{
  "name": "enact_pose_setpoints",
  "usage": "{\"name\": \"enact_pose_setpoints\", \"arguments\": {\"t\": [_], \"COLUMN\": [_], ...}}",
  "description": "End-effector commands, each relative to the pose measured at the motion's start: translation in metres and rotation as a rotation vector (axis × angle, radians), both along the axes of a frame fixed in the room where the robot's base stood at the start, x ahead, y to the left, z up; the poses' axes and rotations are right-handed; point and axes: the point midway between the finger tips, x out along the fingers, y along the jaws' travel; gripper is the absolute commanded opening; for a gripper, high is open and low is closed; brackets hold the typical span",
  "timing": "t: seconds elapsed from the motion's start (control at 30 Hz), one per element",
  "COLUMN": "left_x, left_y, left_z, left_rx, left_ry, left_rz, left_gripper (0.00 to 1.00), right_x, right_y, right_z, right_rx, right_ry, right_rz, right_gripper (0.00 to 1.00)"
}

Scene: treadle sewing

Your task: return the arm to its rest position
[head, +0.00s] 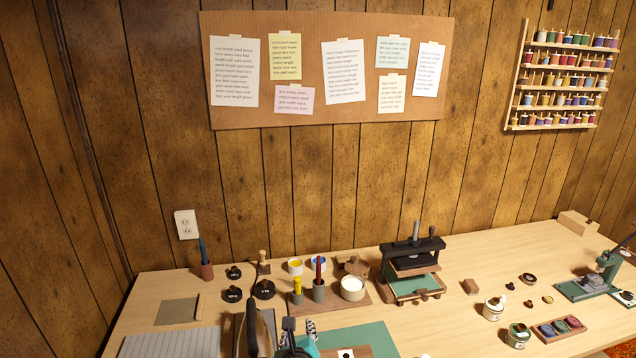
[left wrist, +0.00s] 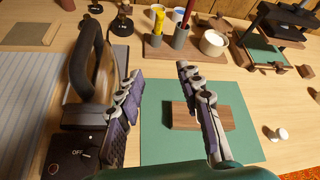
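My left gripper (head: 301,338) shows only partly at the bottom edge of the head view, with dark and teal parts. In the left wrist view my left gripper (left wrist: 160,74) has its two grey and purple fingers spread wide apart, with nothing between them. The right finger hides part of the block. My right gripper is in neither view.
A grey ribbed pad (head: 170,343) lies at the front left. Behind the mat stand a wooden holder with yellow and red tools, a white cup (head: 352,287) and a black press (head: 412,262). Jars (head: 494,307) and small items are on the right. A corkboard hangs on the wall.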

Motion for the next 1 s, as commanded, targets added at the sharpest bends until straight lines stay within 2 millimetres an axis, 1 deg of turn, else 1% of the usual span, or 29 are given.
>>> {"name": "enact_pose_setpoints", "arguments": {"t": [0.03, 0.17, 0.27, 0.37, 0.47, 0.5, 0.6, 0.7, 0.8, 0.9, 1.0], "left_x": [-0.004, -0.017, -0.031, -0.052, -0.083, -0.098, -0.132, -0.16, -0.179, -0.189, -0.192], "left_y": [0.009, 0.033, 0.053, 0.077, 0.103, 0.112, 0.126, 0.133, 0.134, 0.133, 0.133], "left_z": [0.001, 0.002, 0.003, 0.002, 0.0, -0.002, -0.007, -0.011, -0.014, -0.016, -0.016], "left_rx": [-0.062, -0.269, -0.465, -0.716, -1.041, -1.184, -1.507, -1.766, -1.941, -2.038, -2.073], "left_ry": [0.011, 0.047, 0.074, 0.101, 0.122, 0.127, 0.125, 0.11, 0.094, 0.082, 0.077], "left_rz": [0.044, 0.19, 0.334, 0.527, 0.795, 0.917, 1.21, 1.458, 1.637, 1.739, 1.777], "left_gripper": [0.36, 0.36, 0.36, 0.36, 0.36, 0.36, 0.36, 0.36, 0.36, 0.36, 0.36], "right_x": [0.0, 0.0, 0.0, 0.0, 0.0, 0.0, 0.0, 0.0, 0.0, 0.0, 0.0], "right_y": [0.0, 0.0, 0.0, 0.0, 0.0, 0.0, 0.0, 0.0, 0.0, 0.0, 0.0], "right_z": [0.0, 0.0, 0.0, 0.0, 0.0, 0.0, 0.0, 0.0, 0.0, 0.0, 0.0], "right_rx": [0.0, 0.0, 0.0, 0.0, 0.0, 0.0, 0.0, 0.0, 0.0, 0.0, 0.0], "right_ry": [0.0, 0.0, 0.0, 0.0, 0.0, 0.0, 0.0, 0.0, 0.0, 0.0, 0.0], "right_rz": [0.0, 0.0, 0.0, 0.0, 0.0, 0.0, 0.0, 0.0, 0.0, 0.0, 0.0], "right_gripper": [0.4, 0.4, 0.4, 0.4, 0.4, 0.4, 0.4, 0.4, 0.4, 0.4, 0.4]}}
